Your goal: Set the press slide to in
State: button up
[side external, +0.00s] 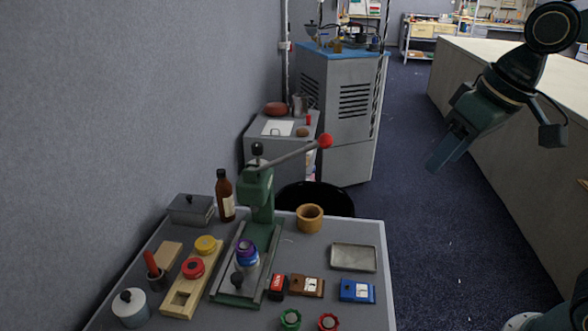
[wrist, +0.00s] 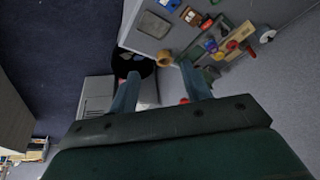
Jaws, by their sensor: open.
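The green press (side external: 258,200) stands on the grey table, its lever with a red ball raised to the right. At its base is a slide (side external: 240,285) on rails, with a dark round knob at its near end. A purple-and-blue capped jar (side external: 247,254) stands at the slide, in front of the press column. I cannot tell exactly how far in the slide sits. My gripper (side external: 440,158) is open and empty, high to the right of the table and well away from the press. Its two fingers (wrist: 159,69) show apart in the wrist view, where the press is small and partly hidden.
Around the press are a brown bottle (side external: 226,195), a wooden cup (side external: 309,217), a metal tray (side external: 354,257), a wooden block with red and yellow knobs (side external: 192,280), and brown and blue switch boxes (side external: 357,291). A wall runs along the left. Open floor lies right of the table.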

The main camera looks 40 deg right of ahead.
jog(key=w+a+g, duration=0.1)
jog(key=w+a, duration=0.4)
jog(key=w, duration=0.4)
jog(key=g, duration=0.3)
send_over(237, 275)
notch_tip(237, 275, down, 18)
jog(key=r, duration=0.1)
jog(key=shift+s+a+f+h, duration=0.1)
jog(key=shift+f+h, duration=0.15)
jog(key=shift+h, duration=0.05)
jog(key=shift+f, duration=0.15)
notch_tip(237, 275, down, 14)
jog(key=shift+r, duration=0.25)
grip_shut()
